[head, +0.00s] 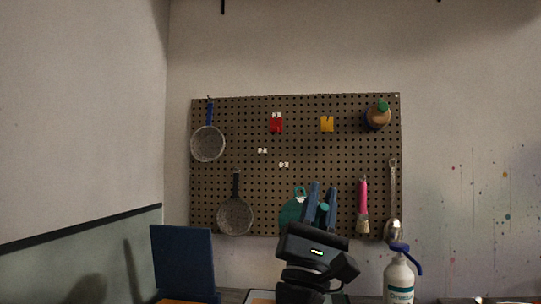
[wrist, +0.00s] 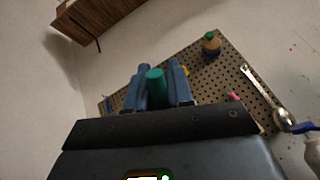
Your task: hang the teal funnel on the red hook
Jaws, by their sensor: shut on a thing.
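The teal funnel (head: 290,212) is held up in front of the lower middle of the pegboard in the head view, partly hidden by my gripper. A teal ring stands at its top. My gripper (head: 322,207) is shut on the funnel, and its blue fingers point up. In the wrist view my gripper (wrist: 162,88) has the funnel's teal part (wrist: 156,86) between its fingers. The red hook (head: 277,124) is on the upper pegboard, above and left of my gripper, with nothing on it. It is not clearly visible in the wrist view.
The pegboard (head: 300,172) also bears a yellow hook (head: 327,124), two strainers (head: 208,144) (head: 235,216), a pink brush (head: 363,205), a ladle (head: 394,228) and a brown round item (head: 377,117).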

